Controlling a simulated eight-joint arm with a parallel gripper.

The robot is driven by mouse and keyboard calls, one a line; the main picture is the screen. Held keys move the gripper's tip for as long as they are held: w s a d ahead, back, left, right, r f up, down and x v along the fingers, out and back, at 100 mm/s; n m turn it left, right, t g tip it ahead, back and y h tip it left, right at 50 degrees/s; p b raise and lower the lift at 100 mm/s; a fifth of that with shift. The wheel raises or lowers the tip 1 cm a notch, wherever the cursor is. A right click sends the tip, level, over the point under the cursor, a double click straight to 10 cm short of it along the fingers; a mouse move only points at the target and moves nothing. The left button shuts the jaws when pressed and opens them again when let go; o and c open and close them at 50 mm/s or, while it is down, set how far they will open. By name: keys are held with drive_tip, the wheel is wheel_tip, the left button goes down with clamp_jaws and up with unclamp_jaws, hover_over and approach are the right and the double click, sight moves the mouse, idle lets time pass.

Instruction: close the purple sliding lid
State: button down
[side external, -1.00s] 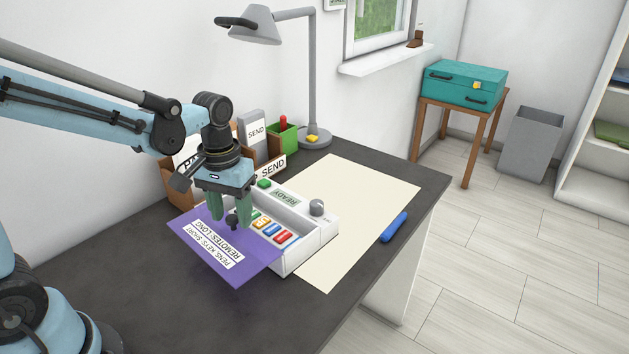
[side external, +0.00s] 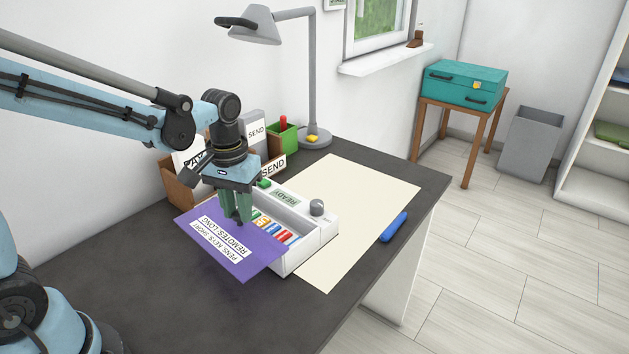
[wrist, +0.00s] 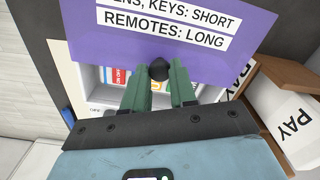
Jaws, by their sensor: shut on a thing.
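The purple sliding lid (side external: 240,264) carries white labels and lies partly over the near side of a white box (side external: 325,233). Part of the box's inside is uncovered, with coloured batteries (side external: 272,231) showing. My gripper (side external: 240,220) points down at the lid's inner edge, shut on its dark knob. In the wrist view the round black knob (wrist: 159,69) sits between my green fingertips, at the edge of the lid (wrist: 200,52). The fingers hide part of the open compartment.
A cream mat (side external: 360,205) with a blue marker (side external: 394,227) lies right of the box. A wooden letter holder (side external: 176,190), a green cup (side external: 284,140) and a grey lamp (side external: 313,90) stand behind. The dark desk in front is clear.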

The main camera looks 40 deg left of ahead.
drive_tip(key=w, duration=0.9)
drive_tip(key=shift+d, duration=0.25)
drive_tip(key=c, duration=0.9)
unclamp_jaws()
wheel_tip(320, 180, up, 12)
drive_tip(key=shift+s, duration=0.1)
